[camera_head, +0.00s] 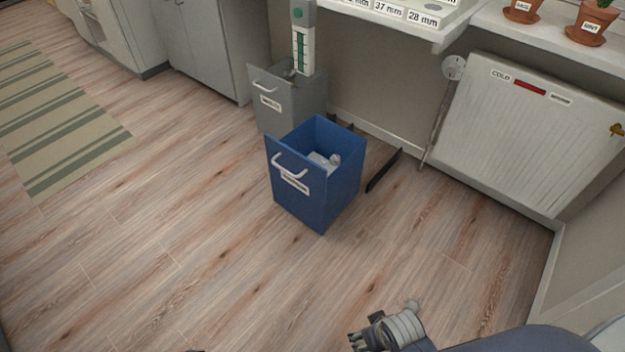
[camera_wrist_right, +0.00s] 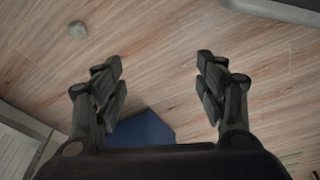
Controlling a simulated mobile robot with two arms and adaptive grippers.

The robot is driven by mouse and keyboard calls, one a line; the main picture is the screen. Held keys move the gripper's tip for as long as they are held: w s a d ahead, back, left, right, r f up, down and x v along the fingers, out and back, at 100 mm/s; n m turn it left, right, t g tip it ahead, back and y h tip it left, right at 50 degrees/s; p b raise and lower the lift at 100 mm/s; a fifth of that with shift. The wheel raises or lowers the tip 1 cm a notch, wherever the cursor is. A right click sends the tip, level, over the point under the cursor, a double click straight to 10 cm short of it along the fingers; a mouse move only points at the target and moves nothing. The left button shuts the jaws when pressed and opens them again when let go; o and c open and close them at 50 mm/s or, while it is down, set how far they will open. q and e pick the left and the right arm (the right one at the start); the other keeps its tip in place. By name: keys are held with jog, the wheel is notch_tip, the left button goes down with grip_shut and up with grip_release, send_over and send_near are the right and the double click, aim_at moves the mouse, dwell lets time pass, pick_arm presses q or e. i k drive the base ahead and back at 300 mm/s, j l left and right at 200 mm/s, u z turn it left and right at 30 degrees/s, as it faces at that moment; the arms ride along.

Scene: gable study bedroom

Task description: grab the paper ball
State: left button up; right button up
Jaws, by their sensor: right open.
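My right gripper (camera_head: 362,335) is at the bottom of the head view. In the wrist view the fingers of this gripper (camera_wrist_right: 160,75) are spread, with nothing between them. My left gripper is not recognisable; only a tiny dark sliver shows at the head view's bottom edge.
A blue open bin (camera_head: 342,193) with pale crumpled items inside stands mid-floor; it also shows in the wrist view (camera_wrist_right: 145,130). A grey drawer-like bin (camera_head: 290,105) stands behind it. A white radiator (camera_head: 525,135) is at right. Floor at left is clear up to a striped rug (camera_head: 60,125).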

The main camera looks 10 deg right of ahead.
aim_at(412, 305)
jog(key=z, duration=1.65)
